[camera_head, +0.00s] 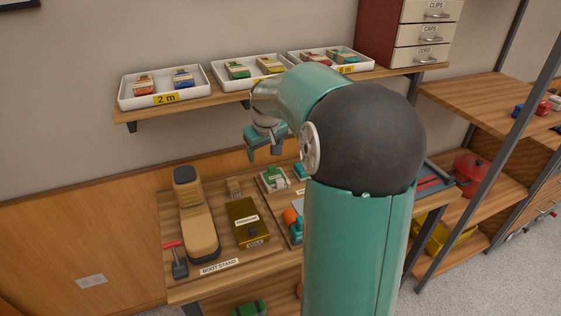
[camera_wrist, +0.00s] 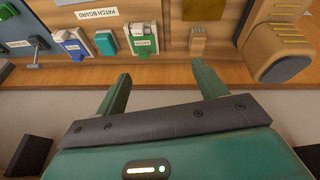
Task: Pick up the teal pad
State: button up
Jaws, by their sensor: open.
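The teal pad (camera_wrist: 106,43) is a small rounded block on the patch board (camera_wrist: 78,2) in the wrist view. It sits between a blue clip piece and a green clip piece. In the head view, a teal bit (camera_head: 298,170) beside the green piece looks like the same pad, partly hidden behind my arm. My gripper (camera_wrist: 160,73) is open, with nothing between its fingers. In the wrist view the pad lies beyond and left of the left fingertip, apart from it. In the head view my gripper (camera_head: 263,152) hangs above the bench's back edge.
The green clip piece (camera_wrist: 142,40) and blue clip piece (camera_wrist: 73,44) stand close on either side of the pad. A tan boot (camera_head: 195,215) and a brown box (camera_head: 246,222) stand left on the bench. A shelf with white trays (camera_head: 163,99) runs along the wall behind my gripper.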

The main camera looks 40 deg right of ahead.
jog(key=d+f+m, duration=0.1)
jog(key=d+f, duration=0.3)
jog(key=d, duration=0.5)
jog(key=d+f+m, duration=0.1)
jog(key=d+f, duration=0.4)
jog(key=d, duration=0.4)
jog(key=shift+t+y, duration=0.3)
jog(key=shift+t, duration=0.1)
jog(key=x, duration=0.7)
jog(key=shift+s+d+f, duration=0.1)
jog(key=shift+d+f, duration=0.1)
jog(key=shift+f, duration=0.1)
jog(key=shift+w+d+x, duration=0.15)
jog(key=shift+x, duration=1.2)
jog(key=shift+w+d+x, duration=0.1)
jog(key=shift+x, duration=1.3)
jog(key=shift+r, duration=0.2)
jog(key=c, duration=1.1)
